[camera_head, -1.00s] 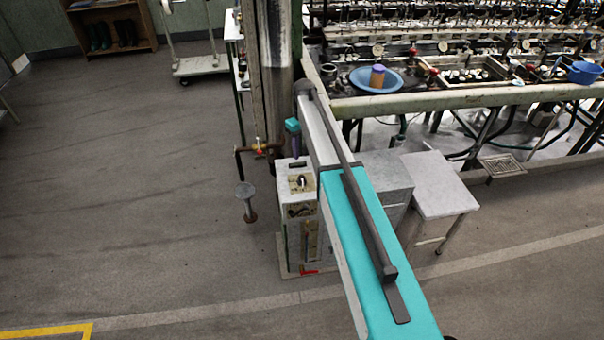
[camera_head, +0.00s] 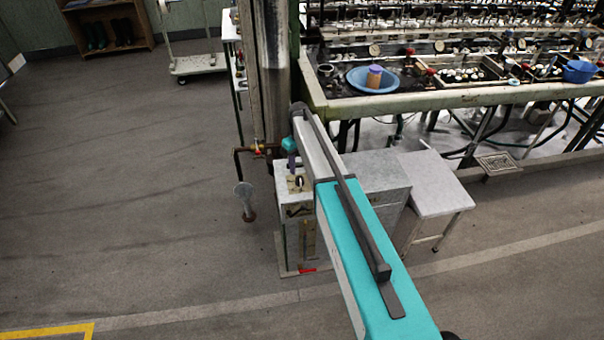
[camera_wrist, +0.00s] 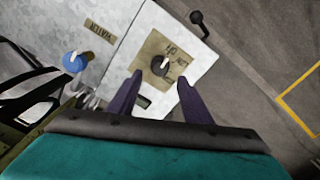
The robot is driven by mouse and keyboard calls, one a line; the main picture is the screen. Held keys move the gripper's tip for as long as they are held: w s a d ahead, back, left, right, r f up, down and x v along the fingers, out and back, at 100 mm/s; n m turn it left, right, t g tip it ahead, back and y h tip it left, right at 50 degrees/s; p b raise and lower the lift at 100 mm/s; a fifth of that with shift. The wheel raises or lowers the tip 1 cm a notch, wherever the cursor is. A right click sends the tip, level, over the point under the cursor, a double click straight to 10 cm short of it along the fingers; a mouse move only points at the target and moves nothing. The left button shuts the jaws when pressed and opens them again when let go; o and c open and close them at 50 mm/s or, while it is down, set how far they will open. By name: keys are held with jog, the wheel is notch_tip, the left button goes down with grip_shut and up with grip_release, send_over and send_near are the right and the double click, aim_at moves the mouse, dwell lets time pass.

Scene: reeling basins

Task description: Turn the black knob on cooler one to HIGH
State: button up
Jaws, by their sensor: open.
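The black knob (camera_wrist: 160,65) sits on a tan plate (camera_wrist: 150,50) with dark lettering, on the pale top of a box-shaped unit (camera_wrist: 185,32). A white line shows on the knob; I cannot read the lettering surely. In the head view the unit (camera_head: 293,210) stands below my arm, with the knob (camera_head: 299,182) small on its top. My gripper (camera_wrist: 160,78) is open and empty. Its purple fingers point toward the knob from the lower side of the wrist view, with fingertips to its left and right. I cannot tell the gap to the knob.
A metal column (camera_head: 264,75) and a pipe valve (camera_head: 262,150) stand close by. A grey cabinet (camera_head: 375,172) and white stool (camera_head: 432,185) are at right. Floor at left is open.

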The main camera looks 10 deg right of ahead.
aim_at(300, 178)
jog(key=shift+f+p, duration=0.85)
jog(key=shift+f, duration=2.3)
